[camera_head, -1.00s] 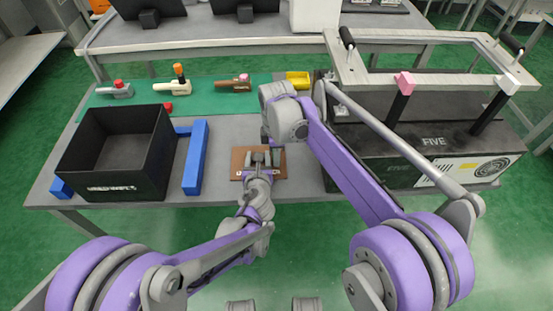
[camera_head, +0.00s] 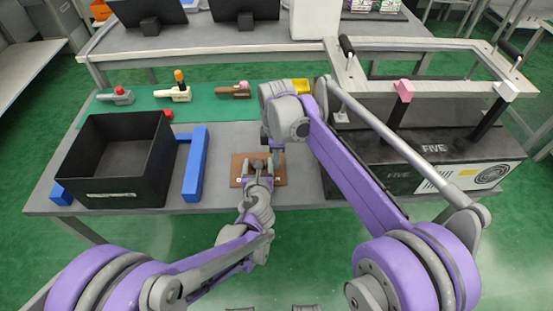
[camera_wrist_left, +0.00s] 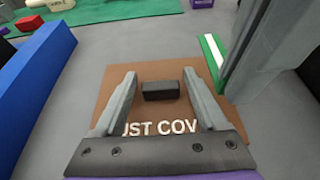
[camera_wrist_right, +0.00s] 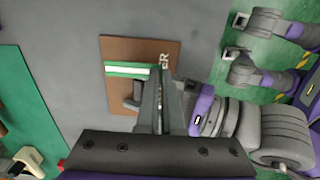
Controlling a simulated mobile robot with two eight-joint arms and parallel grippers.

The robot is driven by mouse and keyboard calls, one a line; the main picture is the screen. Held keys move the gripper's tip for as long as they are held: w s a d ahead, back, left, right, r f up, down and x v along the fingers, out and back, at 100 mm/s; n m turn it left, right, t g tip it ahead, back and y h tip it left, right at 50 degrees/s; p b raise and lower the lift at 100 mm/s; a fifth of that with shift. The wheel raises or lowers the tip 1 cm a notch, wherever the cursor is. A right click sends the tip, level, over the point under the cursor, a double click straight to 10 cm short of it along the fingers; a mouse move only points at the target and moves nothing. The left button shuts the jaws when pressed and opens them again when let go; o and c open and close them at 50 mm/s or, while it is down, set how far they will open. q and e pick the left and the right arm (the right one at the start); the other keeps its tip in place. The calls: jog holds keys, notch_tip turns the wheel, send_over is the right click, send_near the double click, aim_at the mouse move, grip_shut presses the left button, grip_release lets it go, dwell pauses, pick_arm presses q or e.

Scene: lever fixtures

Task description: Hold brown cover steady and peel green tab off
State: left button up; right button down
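The brown cover (camera_head: 239,168) lies flat on the grey table; pale lettering and a dark block-shaped handle (camera_wrist_left: 160,90) show in the left wrist view. My left gripper (camera_head: 262,163) is over the cover, its fingers apart on both sides of the handle with visible gaps. The green tab (camera_wrist_left: 212,50), with a white stripe, lies along the cover's right edge; it also shows in the right wrist view (camera_wrist_right: 125,70). My right gripper (camera_head: 278,152) is pointed down at the tab's end. Its fingers look close together; whether the tab is between them is hidden.
A black bin (camera_head: 110,192) and blue bars (camera_head: 195,165) stand to the left. Lever fixtures (camera_head: 175,93) sit on a green mat at the back. A large black box (camera_head: 430,165) with a grey frame stands at the right, near my right arm.

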pick_arm(q)
jog(key=shift+o, duration=0.7)
jog(key=v, duration=1.2)
jog(key=shift+r, duration=0.1)
